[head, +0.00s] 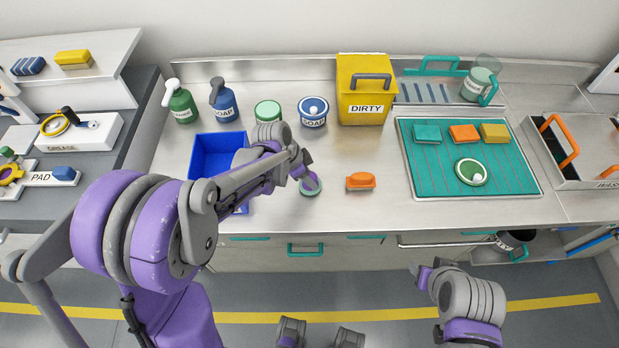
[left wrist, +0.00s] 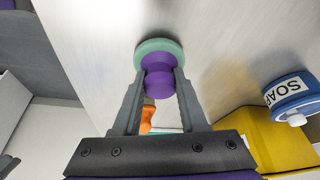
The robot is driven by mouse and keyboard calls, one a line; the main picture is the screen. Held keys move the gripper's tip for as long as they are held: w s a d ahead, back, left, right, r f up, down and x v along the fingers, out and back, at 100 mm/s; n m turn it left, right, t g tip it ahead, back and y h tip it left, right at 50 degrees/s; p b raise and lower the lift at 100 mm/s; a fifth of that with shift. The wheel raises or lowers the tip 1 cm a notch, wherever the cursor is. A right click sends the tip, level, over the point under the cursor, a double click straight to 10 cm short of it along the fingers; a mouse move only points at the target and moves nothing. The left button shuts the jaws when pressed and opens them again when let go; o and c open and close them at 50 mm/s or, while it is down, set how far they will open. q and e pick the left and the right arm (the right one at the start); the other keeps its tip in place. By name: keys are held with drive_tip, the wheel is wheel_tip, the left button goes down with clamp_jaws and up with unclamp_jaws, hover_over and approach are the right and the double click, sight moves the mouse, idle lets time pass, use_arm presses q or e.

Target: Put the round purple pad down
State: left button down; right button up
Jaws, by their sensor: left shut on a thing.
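The round purple pad (head: 311,191) has a purple knob and a pale green disc. It is at the steel counter, left of an orange block (head: 360,181); I cannot tell whether its disc touches the surface. My left gripper (head: 308,178) is shut on the purple knob. In the left wrist view the pad (left wrist: 158,50) sits between the fingertips of my left gripper (left wrist: 159,82), its green disc beyond them. My right gripper (head: 424,277) is low at the right, in front of the counter, apart from everything on it; its jaws are too small to read.
A blue bin (head: 206,147) stands left of the pad, partly behind my left arm. Soap bottles (head: 223,100), round tubs (head: 313,112) and a yellow DIRTY bin (head: 363,100) line the back. A teal mat (head: 423,176) with sponges lies right. Bare steel surrounds the orange block.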

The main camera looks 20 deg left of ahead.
use_arm(q)
drive_tip(key=shift+f, duration=0.25)
drive_tip(key=c, duration=0.9)
unclamp_jaws()
drive_tip(key=shift+f, duration=0.1)
drive_tip(key=o, duration=0.5)
drive_tip(key=shift+c, duration=0.2)
drive_tip(key=shift+r, duration=0.25)
drive_tip(key=p+v, duration=0.1)
drive_tip(key=v, duration=1.1)
drive_tip(key=s+f+n+t+y, duration=0.1)
drive_tip(key=s+n+t+y, duration=0.1)
drive_tip(key=s+n, duration=0.9)
drive_tip(key=shift+s+a+t+y, duration=0.4)
drive_tip(key=shift+s+y, duration=0.5)
drive_tip(key=shift+s, duration=2.45)
